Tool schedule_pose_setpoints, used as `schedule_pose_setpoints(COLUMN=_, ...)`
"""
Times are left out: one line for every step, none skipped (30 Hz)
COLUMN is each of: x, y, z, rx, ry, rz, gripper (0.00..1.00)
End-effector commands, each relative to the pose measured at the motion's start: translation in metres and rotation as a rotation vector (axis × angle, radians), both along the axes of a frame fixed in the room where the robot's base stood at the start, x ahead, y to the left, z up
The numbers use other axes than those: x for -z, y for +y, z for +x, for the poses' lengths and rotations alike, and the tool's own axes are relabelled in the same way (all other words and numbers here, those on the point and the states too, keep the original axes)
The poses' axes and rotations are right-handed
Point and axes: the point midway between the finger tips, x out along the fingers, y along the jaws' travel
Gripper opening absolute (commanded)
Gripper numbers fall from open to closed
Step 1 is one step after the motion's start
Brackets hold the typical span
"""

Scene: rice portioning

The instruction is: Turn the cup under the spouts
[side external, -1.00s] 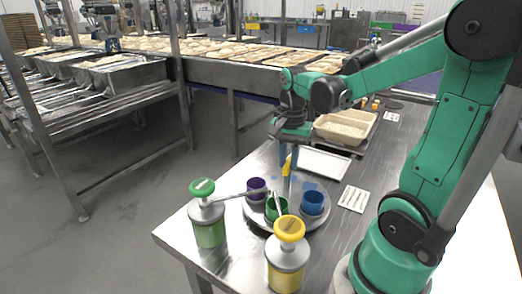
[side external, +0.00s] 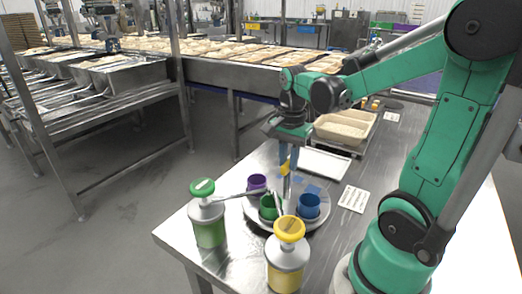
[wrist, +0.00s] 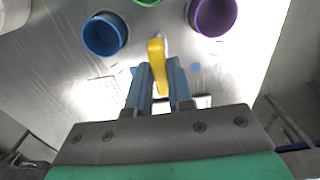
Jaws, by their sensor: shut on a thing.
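A round metal turntable (side external: 310,226) carries a purple cup (side external: 257,183), a green cup (side external: 268,207) and a blue cup (side external: 308,206). In the wrist view the blue cup (wrist: 104,35) and purple cup (wrist: 212,14) show, with the green cup cut off at the top. My gripper (side external: 287,165) is upright at the turntable's back side, with its blue fingers shut on a yellow handle (wrist: 157,62). The green-topped dispenser (side external: 207,215) and yellow-topped dispenser (side external: 287,258) stand in front. Their thin spouts reach toward the green cup; exact alignment is unclear.
A white tray (side external: 323,163) and a bin of rice (side external: 345,127) lie behind the turntable. A slotted white plate (side external: 353,198) lies to the right. The steel table's left edge is close to the green-topped dispenser.

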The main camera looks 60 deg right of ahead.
Motion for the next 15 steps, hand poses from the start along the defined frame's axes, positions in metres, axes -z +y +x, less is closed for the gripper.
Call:
schedule_pose_setpoints(x=0.0004, y=0.0007, z=-0.0004, rx=-0.001, ry=0.001, rz=0.003, gripper=0.0)
schedule_pose_setpoints(x=0.0004, y=0.0007, z=-0.0004, rx=-0.001, ry=0.001, rz=0.003, gripper=0.0)
schedule_pose_setpoints(x=0.0004, y=0.0008, z=-0.0004, rx=-0.001, ry=0.001, rz=0.003, gripper=0.0)
schedule_pose_setpoints(x=0.0004, y=0.0008, z=-0.0004, rx=-0.001, ry=0.001, rz=0.003, gripper=0.0)
schedule_pose_setpoints(x=0.0004, y=0.0008, z=-0.0004, rx=-0.001, ry=0.001, rz=0.003, gripper=0.0)
schedule_pose_setpoints(x=0.0004, y=0.0008, z=-0.0004, rx=-0.001, ry=0.001, rz=0.003, gripper=0.28)
schedule_pose_setpoints(x=0.0003, y=0.0007, z=-0.0004, rx=-0.001, ry=0.001, rz=0.003, gripper=0.37)
schedule_pose_setpoints(x=0.0003, y=0.0007, z=-0.0003, rx=-0.001, ry=0.001, rz=0.002, gripper=0.45)
schedule_pose_setpoints(x=0.0003, y=0.0006, z=-0.0003, rx=-0.001, ry=0.001, rz=0.002, gripper=0.49)
schedule_pose_setpoints(x=0.0003, y=0.0006, z=-0.0003, rx=-0.001, ry=0.001, rz=0.002, gripper=0.49)
schedule_pose_setpoints(x=0.0002, y=0.0005, z=-0.0002, rx=-0.001, ry=0.001, rz=0.002, gripper=0.49)
schedule_pose_setpoints(x=0.0002, y=0.0004, z=-0.0002, rx=-0.001, ry=0.0, rz=0.001, gripper=0.49)
schedule_pose_setpoints(x=0.0002, y=0.0004, z=-0.0002, rx=-0.001, ry=0.0, rz=0.001, gripper=0.49)
schedule_pose_setpoints(x=0.0002, y=0.0004, z=-0.0001, rx=-0.001, ry=0.0, rz=0.001, gripper=0.49)
schedule_pose_setpoints(x=0.0001, y=0.0003, z=-0.0001, rx=-0.001, ry=0.0, rz=0.001, gripper=0.49)
